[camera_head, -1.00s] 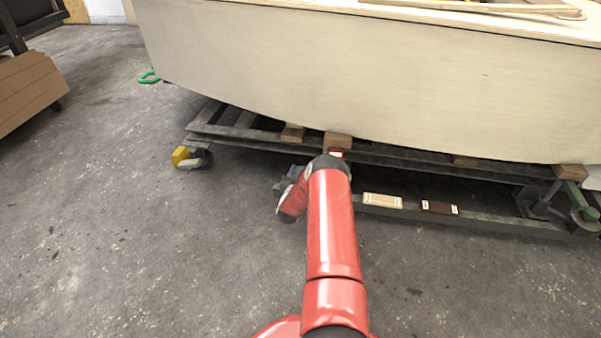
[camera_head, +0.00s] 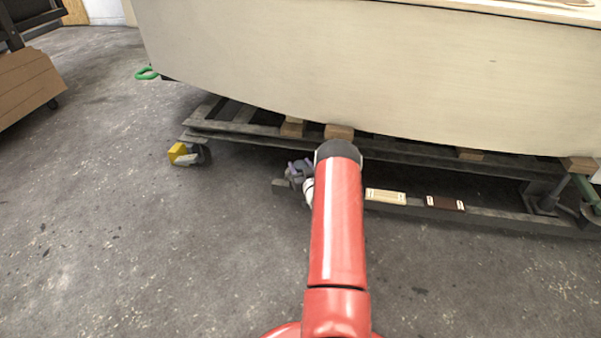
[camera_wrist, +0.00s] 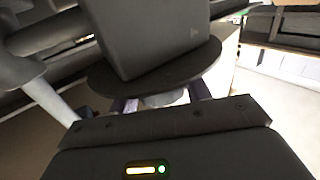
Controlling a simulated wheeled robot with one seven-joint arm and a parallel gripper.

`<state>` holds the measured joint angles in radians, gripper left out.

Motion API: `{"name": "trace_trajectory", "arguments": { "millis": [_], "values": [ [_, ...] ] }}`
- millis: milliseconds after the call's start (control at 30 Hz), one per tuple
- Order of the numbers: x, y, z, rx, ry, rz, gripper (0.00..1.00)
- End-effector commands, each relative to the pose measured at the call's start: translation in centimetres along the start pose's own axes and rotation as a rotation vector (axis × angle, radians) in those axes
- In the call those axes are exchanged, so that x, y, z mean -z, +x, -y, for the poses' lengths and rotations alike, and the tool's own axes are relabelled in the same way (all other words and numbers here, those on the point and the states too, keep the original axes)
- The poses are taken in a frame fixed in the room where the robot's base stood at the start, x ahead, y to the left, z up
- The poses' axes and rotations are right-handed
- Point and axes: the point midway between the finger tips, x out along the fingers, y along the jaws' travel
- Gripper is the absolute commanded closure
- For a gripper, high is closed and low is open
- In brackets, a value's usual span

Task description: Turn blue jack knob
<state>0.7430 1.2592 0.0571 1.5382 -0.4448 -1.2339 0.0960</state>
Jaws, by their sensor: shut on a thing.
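In the wrist view my gripper (camera_wrist: 160,105) has its two fingers shut on a small pale rounded piece (camera_wrist: 165,98), which I take to be the jack knob. Its blue colour does not show clearly there. A dark round plate (camera_wrist: 150,80) with a dark block (camera_wrist: 150,35) on it lies just beyond the fingers and hides part of the knob. In the head view my gripper (camera_head: 297,170) is low beside the trolley frame, partly hidden by my red arm. The knob cannot be made out in the head view.
The pale plywood hull (camera_head: 350,70) rests on wooden blocks (camera_head: 339,132) over a dark metal trolley (camera_head: 440,158). A yellow caster (camera_head: 178,153) is at left and a green jack (camera_head: 585,190) at far right. Open concrete floor (camera_head: 120,240) lies in front.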

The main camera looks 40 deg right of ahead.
Motion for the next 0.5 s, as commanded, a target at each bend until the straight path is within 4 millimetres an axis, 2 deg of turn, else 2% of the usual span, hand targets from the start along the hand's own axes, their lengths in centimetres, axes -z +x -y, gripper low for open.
{"name": "trace_trajectory", "arguments": {
  "millis": [500],
  "values": [
    [-0.07,0.02,-0.16,0.491,-0.004,-0.001,0.75]
  ]
}}
